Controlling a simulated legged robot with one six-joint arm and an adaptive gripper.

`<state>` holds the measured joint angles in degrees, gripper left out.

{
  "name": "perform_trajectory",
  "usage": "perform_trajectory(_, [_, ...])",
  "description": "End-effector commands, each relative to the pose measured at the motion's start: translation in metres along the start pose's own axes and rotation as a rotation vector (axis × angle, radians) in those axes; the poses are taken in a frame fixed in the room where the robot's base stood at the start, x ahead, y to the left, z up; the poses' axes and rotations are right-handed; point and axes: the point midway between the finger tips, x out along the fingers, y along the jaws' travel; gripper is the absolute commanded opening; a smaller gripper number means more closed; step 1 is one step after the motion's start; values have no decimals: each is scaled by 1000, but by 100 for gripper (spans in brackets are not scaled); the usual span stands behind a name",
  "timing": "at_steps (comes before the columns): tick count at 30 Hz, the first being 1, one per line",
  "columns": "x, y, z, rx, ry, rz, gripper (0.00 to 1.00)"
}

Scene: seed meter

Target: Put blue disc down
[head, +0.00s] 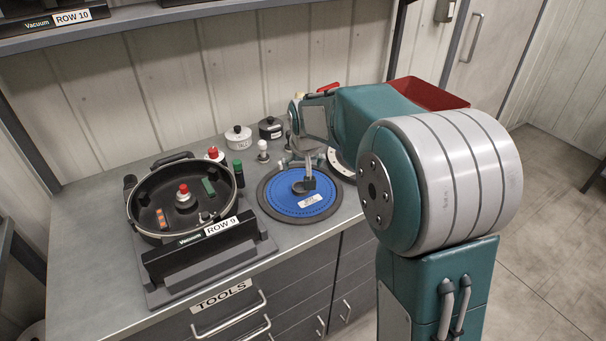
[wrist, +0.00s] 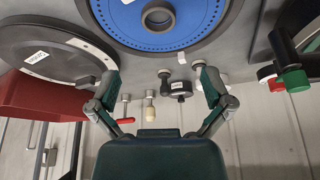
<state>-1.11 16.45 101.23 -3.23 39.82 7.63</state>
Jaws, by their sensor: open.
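The blue disc (head: 283,194) lies flat on the counter (head: 90,220), with a dark round rim around it and a white label near its front edge. It also fills the top of the wrist view (wrist: 205,22), where its raised grey centre hub shows. My gripper (head: 304,178) is over the disc's middle in the head view. In the wrist view my gripper (wrist: 157,80) has its two fingers spread wide, with nothing between them; the hub lies beyond the fingertips. Whether a finger still touches the disc, I cannot tell.
The open seed meter housing (head: 183,205) stands left of the disc, behind the ROW 9 vacuum holder (head: 210,240). Another dark-rimmed disc (wrist: 60,50) lies beside the blue one. Small lidded pots (head: 238,138) stand behind. A red bin (head: 432,93) is at the right.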

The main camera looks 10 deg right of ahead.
Motion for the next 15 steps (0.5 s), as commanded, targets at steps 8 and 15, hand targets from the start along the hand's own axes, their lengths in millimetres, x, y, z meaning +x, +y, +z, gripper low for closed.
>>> perform_trajectory(8, [-62,6,35,-10,22,-6,100])
perform_trajectory(15, [-128,15,101,-28,48,-13,100])
